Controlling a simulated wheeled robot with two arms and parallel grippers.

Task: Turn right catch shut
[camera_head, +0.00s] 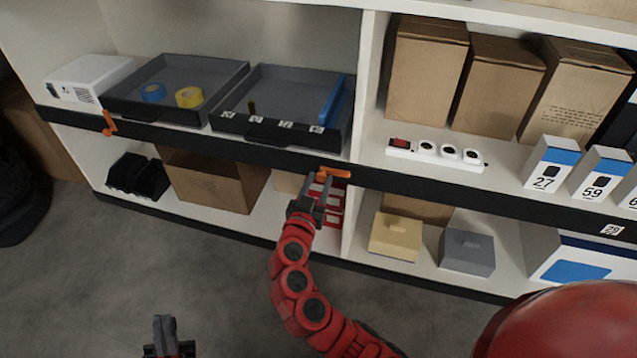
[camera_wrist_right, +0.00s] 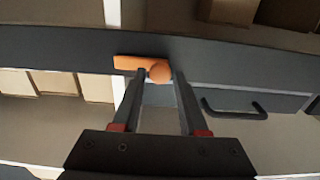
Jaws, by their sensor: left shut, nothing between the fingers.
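In the right wrist view the catch (camera_wrist_right: 130,63) shows a bar with a round knob (camera_wrist_right: 160,72) at one end. My right gripper (camera_head: 318,187) is raised to the catch from the front. Its fingers (camera_wrist_right: 160,82) are apart, one on either side of the knob in the picture; contact cannot be told. The left catch (camera_head: 108,124) sits tilted near the rail's left end. My left gripper (camera_head: 165,328) is shut and empty, low over the floor.
Two grey trays (camera_head: 228,82) stand on the shelf behind the rail, one holding tape rolls. A black handle (camera_wrist_right: 235,108) projects near the catch. A white upright (camera_head: 369,85) divides the shelf.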

